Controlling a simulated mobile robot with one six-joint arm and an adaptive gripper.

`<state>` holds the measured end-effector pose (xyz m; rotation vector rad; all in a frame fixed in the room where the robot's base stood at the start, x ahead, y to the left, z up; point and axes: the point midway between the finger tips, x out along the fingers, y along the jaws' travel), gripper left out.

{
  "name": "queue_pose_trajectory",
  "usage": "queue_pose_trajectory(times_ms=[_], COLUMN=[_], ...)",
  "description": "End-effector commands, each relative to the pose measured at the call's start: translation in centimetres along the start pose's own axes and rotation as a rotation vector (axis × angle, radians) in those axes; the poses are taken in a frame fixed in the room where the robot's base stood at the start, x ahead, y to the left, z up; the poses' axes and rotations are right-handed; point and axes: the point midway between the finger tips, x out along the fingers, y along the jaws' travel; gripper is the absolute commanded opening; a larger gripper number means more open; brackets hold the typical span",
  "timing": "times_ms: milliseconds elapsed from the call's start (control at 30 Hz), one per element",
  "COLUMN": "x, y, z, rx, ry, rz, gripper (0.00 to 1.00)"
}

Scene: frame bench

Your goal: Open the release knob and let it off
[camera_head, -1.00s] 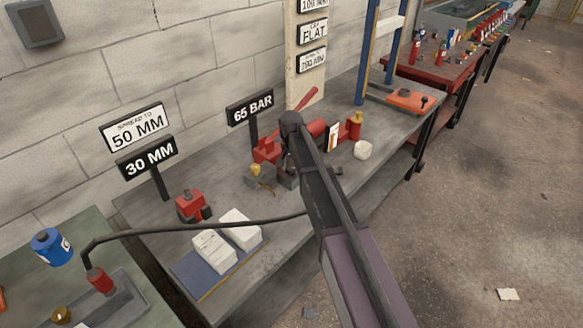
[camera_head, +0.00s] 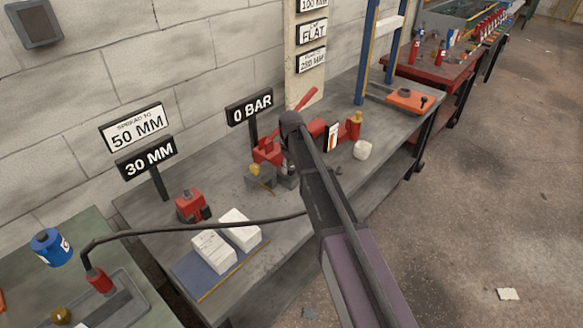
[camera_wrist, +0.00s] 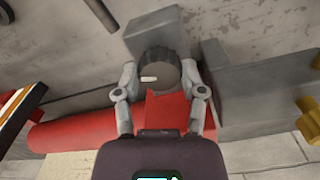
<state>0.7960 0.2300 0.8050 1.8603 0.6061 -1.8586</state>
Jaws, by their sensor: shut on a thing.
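The release knob (camera_wrist: 158,72) is a dark round knob with a white pointer mark, seen in the wrist view on the red pump (camera_wrist: 75,130). My gripper (camera_wrist: 160,78) is shut on the knob, one finger on each side of it. In the head view the red pump (camera_head: 316,128) lies on the grey bench, and my arm hides the knob and the fingers. The pressure sign (camera_head: 250,107) behind the pump reads 0 BAR.
Signs reading 50 MM (camera_head: 137,127) and 30 MM (camera_head: 147,157) stand at the left. A small red tool (camera_head: 191,204), white blocks (camera_head: 214,251) on a blue board and a white lump (camera_head: 362,150) are on the bench (camera_head: 330,215). A black hose (camera_head: 200,227) crosses its front.

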Motion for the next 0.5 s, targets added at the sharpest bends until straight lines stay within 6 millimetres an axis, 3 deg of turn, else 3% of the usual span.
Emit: queue_pose_trajectory(times_ms=[500], x=[0.03], y=[-0.19], z=[0.19], rx=[-0.071], ry=[-0.005], rz=[-0.004], gripper=[0.05])
